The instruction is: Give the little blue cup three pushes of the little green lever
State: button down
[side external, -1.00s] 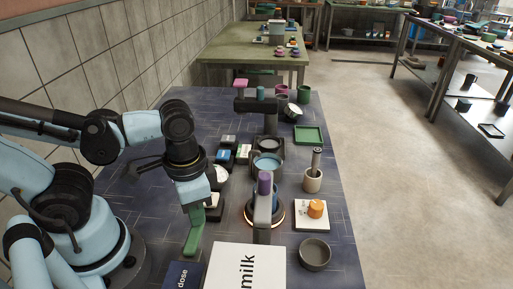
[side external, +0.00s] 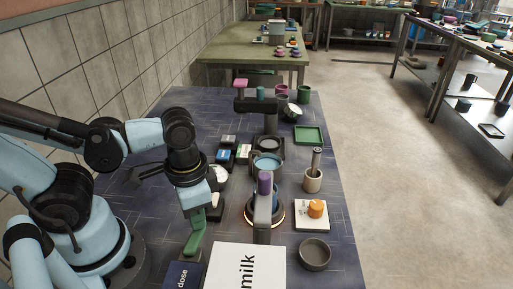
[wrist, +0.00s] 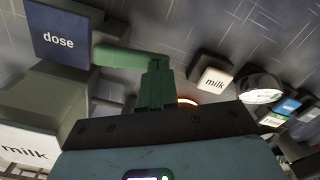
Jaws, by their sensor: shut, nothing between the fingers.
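The green lever (side external: 192,246) reaches out beside the navy "dose" block (side external: 182,274) at the front of the table. In the wrist view the lever (wrist: 118,57) runs from that block (wrist: 61,38) to the front of my gripper. My gripper (wrist: 156,85) is shut with nothing held, its fingers at the lever's end; it also shows in the side view (side external: 197,222). I cannot tell whether it touches the lever. A small blue vessel (side external: 276,203), perhaps the blue cup, stands within a glowing orange ring, partly hidden by a grey post with a purple top.
A large white "milk" box (side external: 245,268) stands in front. A grey bowl (side external: 315,252), an orange item on a white tile (side external: 299,226) and a beige pot (side external: 312,181) stand at the right. A green tray (side external: 310,135) lies farther back.

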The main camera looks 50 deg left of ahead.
jog(key=shift+r, duration=1.3)
notch_tip(320, 180, up, 6)
dwell(0.5)
jog(key=w+a+n+t, duration=0.3)
jog(key=w+a+t, duration=0.2)
jog(key=w, duration=0.6)
jog(key=shift+a+f+t, duration=0.25)
jog(key=shift+a+t, duration=0.05)
jog(key=shift+t, duration=0.8)
